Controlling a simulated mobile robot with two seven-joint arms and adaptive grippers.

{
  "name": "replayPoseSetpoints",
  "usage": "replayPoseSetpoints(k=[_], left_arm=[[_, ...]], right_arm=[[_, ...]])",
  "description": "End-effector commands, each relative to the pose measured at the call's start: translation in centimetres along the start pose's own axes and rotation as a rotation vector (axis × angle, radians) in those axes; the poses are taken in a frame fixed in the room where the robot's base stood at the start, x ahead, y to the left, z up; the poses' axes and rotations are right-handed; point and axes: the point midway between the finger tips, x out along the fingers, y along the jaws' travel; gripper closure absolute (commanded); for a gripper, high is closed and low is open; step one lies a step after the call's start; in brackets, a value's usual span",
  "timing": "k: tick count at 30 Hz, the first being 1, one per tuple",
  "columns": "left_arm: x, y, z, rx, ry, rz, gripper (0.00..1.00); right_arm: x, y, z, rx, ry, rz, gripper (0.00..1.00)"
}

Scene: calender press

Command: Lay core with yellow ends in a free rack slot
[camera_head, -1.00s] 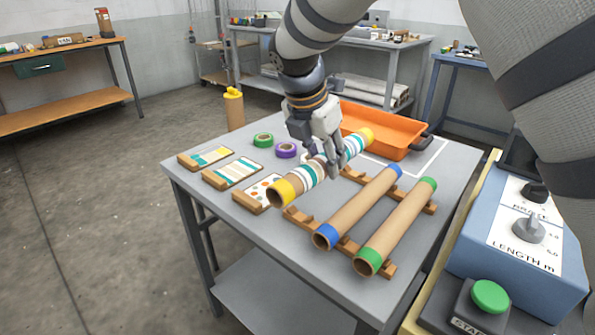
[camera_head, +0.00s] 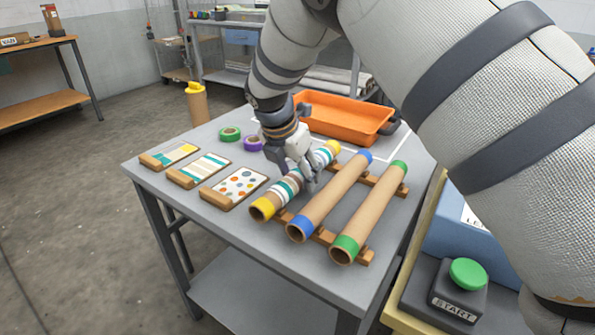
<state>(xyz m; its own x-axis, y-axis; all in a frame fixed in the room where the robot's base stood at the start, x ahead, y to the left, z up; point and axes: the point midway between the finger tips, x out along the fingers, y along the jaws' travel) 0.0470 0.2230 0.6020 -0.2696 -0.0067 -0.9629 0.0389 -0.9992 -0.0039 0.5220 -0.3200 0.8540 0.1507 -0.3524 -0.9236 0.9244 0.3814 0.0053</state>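The core with yellow ends (camera_head: 286,190), wrapped with white and teal striped material, lies along the left side of the wooden rack (camera_head: 325,237), level with its rails. My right gripper (camera_head: 309,177) is over the middle of this core, its fingers closed around it. Whether the core bears fully on the rails is hard to tell. A core with blue ends (camera_head: 328,196) lies in the middle of the rack, and a core with green ends (camera_head: 373,207) lies on the right. My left gripper is out of view.
Several pattern boards (camera_head: 238,187) lie left of the rack. Green tape (camera_head: 230,134) and purple tape (camera_head: 253,143) lie behind them. An orange tray (camera_head: 345,122) stands at the back. A START button box (camera_head: 460,290) is front right.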

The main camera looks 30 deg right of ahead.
Motion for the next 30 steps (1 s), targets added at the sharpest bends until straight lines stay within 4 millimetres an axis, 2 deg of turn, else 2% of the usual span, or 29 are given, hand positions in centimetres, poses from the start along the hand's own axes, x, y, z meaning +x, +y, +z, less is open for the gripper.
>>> replayPoseSetpoints(k=[8,11,15,21,25,30], left_arm=[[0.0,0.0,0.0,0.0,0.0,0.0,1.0],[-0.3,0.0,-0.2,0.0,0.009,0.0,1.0],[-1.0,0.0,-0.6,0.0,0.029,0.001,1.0],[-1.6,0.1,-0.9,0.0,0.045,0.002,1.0],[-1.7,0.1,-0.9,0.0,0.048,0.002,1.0],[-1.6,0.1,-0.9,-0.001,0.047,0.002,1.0]], right_arm=[[-0.3,0.0,0.1,0.0,-0.001,0.001,0.46],[-2.0,0.1,0.3,0.001,-0.003,0.006,0.46],[-6.2,0.1,0.4,0.003,-0.005,0.01,0.46],[-10.7,0.0,0.2,0.001,-0.003,0.005,0.46],[-12.1,0.0,0.2,0.0,-0.001,0.002,0.46],[-12.3,0.0,0.1,-0.001,0.0,-0.001,0.46]])
